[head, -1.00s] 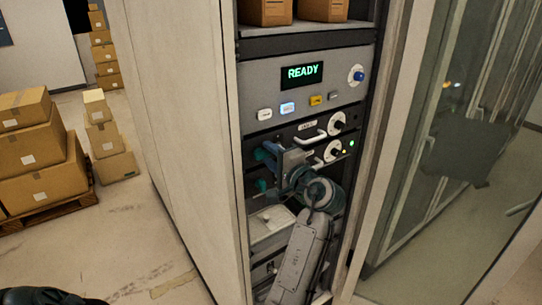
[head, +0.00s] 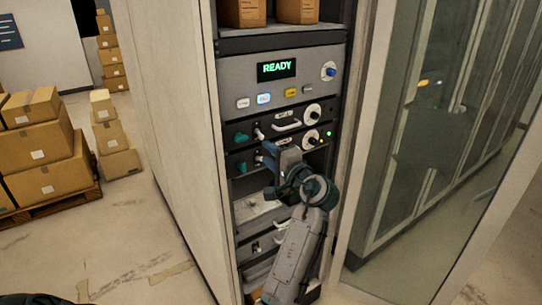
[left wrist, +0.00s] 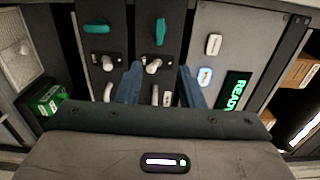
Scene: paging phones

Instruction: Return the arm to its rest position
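My left gripper (head: 266,150) is in front of the rack's lower black drawer unit (head: 232,168) in the head view. In the left wrist view the gripper (left wrist: 160,72) has its two blue fingers apart with nothing held between them. A white knob (left wrist: 152,65) shows beyond the gap; I cannot tell whether a finger touches it. My left arm (head: 300,255) reaches up from the bottom of the head view. My right gripper is not in view.
The rack panel has a READY display (head: 276,69) and several buttons. Two teal levers (left wrist: 97,27) show in the wrist view. A glass door (head: 430,150) stands right of the rack, a pale cabinet side (head: 170,130) left. Stacked boxes (head: 45,145) stand far left.

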